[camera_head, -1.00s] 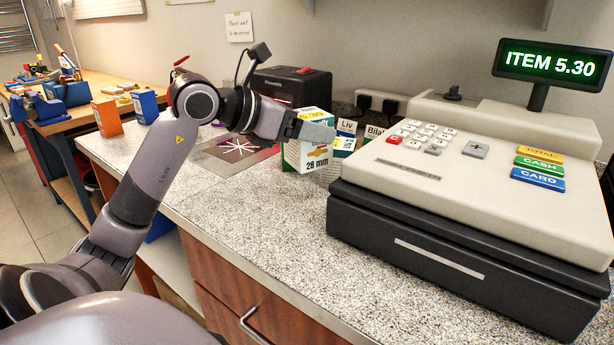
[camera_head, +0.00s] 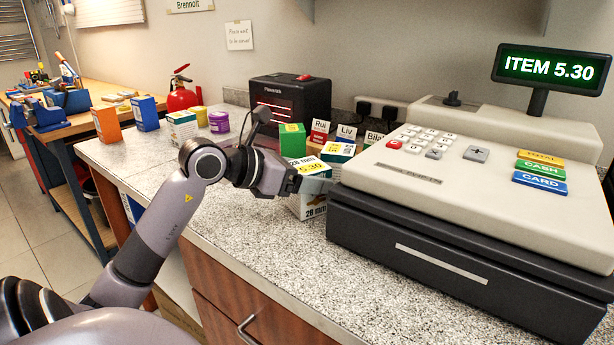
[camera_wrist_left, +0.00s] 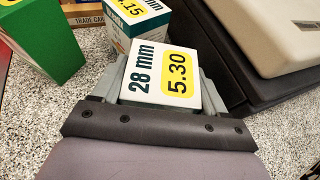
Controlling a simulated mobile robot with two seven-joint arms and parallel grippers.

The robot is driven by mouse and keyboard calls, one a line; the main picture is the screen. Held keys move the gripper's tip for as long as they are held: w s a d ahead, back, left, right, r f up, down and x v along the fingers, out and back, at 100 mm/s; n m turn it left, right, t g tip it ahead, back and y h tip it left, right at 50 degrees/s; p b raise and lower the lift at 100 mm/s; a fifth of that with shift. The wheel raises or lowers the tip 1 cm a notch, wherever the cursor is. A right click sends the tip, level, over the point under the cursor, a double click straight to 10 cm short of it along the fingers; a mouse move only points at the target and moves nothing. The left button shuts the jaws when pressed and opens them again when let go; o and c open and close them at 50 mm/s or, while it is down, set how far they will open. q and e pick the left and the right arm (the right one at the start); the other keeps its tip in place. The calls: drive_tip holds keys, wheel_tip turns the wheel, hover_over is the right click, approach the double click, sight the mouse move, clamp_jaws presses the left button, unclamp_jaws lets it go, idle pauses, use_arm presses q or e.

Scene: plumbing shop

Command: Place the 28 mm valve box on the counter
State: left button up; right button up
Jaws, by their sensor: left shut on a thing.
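The 28 mm valve box (camera_head: 311,208) is white, with a yellow 5.30 label on top. In the head view it is low over or on the counter (camera_head: 265,245), just left of the till; I cannot tell if it touches the counter. My left gripper (camera_head: 312,184) is shut on the 28 mm valve box, which shows between its fingers in the left wrist view (camera_wrist_left: 160,80). The gripper hides part of the box. My right gripper is not in view.
The till (camera_head: 440,220) stands close to the right of the held box. Another white box (camera_head: 339,151) and a green box (camera_head: 292,140) stand just behind it. A black scanner-like machine (camera_head: 290,98) is farther back. The counter in front is clear.

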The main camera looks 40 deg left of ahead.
use_arm(q)
drive_tip(key=shift+f, duration=0.15)
drive_tip(key=o, duration=1.4)
drive_tip(key=shift+r, duration=0.35)
drive_tip(key=shift+s+a, duration=0.1)
drive_tip(key=shift+s, duration=0.25)
drive_tip(key=b+v, duration=0.1)
drive_tip(key=v, duration=1)
drive_tip(key=shift+s, duration=0.1)
drive_tip(key=shift+r, duration=0.1)
